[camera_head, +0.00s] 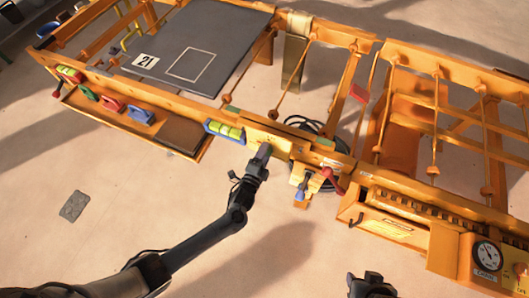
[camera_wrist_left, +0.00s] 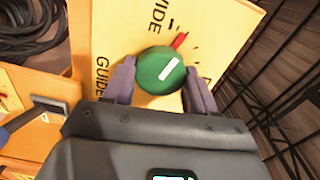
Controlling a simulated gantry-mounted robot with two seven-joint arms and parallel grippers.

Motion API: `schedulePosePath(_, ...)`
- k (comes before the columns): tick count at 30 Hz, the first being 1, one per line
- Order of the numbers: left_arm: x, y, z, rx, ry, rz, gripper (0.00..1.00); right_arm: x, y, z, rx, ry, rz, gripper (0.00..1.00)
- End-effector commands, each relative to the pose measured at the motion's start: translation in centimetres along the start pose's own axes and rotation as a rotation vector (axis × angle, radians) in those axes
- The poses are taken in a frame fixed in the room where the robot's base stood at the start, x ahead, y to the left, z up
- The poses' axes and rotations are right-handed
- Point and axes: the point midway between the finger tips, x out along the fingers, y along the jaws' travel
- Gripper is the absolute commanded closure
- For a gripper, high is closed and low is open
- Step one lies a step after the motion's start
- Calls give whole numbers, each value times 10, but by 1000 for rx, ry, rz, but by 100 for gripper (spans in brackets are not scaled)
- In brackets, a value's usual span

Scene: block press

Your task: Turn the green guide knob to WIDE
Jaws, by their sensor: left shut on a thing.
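The green guide knob (camera_wrist_left: 152,82) sits on a yellow panel (camera_wrist_left: 215,25) in the left wrist view. Its white line slants to the upper right, and a red mark (camera_wrist_left: 181,41) lies just beyond it on the panel. The printed words "GUIDE" and part of "WIDE" show to the left and above; another label at the right is mostly hidden. My left gripper (camera_head: 262,154) is shut on the knob, one finger on each side. In the head view it reaches the orange frame's front rail and mostly hides the knob. A dark part at the bottom of the head view may be my right gripper (camera_head: 371,286).
A green-yellow level (camera_head: 225,131) lies left of my left gripper. A red lever (camera_head: 333,180) and blue part (camera_head: 302,190) stand close on its right. A grey board (camera_head: 205,45) marked 21 lies behind. A gauge (camera_head: 488,256) is at the lower right. The front floor is mostly clear.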

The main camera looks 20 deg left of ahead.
Motion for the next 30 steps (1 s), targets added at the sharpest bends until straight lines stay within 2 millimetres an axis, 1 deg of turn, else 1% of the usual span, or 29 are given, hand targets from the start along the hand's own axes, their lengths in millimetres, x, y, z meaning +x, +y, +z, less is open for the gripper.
schedulePosePath(6, 0, -1, 0, -173, -2, 1, 74, -3, 1, -1, -2, -1, 2, 57)
schedulePosePath(13, 0, -1, 0, -298, -1, 1, 74, -4, 0, -1, -1, -1, 1, 57)
schedulePosePath(21, 0, 0, 0, -362, -1, 2, 74, -4, -1, -2, 4, 0, -3, 57)
schedulePosePath(30, 0, 0, 0, -372, -1, 2, 74, -4, -2, -2, 7, 1, -6, 57)
